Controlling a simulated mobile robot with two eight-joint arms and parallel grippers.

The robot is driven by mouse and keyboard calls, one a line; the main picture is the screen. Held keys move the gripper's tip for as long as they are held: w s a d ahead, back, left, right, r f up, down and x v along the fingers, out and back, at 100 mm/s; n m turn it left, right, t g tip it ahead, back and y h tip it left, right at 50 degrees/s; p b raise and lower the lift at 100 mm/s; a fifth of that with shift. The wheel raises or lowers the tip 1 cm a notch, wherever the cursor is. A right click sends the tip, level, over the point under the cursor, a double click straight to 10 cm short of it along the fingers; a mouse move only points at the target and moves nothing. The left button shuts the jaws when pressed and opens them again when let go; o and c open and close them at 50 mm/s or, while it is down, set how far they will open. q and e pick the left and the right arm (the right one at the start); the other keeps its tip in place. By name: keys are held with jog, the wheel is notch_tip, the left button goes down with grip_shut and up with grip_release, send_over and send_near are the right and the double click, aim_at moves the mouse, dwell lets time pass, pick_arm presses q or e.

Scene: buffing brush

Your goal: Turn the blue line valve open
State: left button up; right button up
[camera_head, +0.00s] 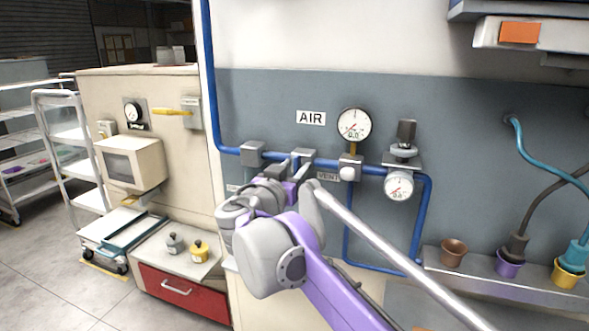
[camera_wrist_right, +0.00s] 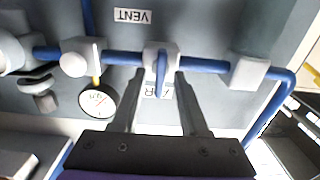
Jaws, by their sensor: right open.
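The blue line is a blue pipe (camera_head: 228,150) along the grey wall, also in the right wrist view (camera_wrist_right: 208,66). Its valve is a grey block (camera_head: 304,154), seen in the wrist view (camera_wrist_right: 160,49) with a short blue handle (camera_wrist_right: 161,76). My right gripper (camera_wrist_right: 160,76) is open, one finger on each side of this handle; whether they touch it is unclear. In the head view the right gripper (camera_head: 297,170) is at the valve, and the wrist hides the handle. My left gripper is not in view.
A round gauge (camera_head: 354,123) near 0.0, a white knob (camera_head: 348,173) and a regulator (camera_head: 403,150) with a lower gauge (camera_head: 399,185) are right of the valve. The AIR sign (camera_head: 311,118) is above. A shelf with cups (camera_head: 453,252) is lower right.

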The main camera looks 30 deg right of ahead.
grip_shut()
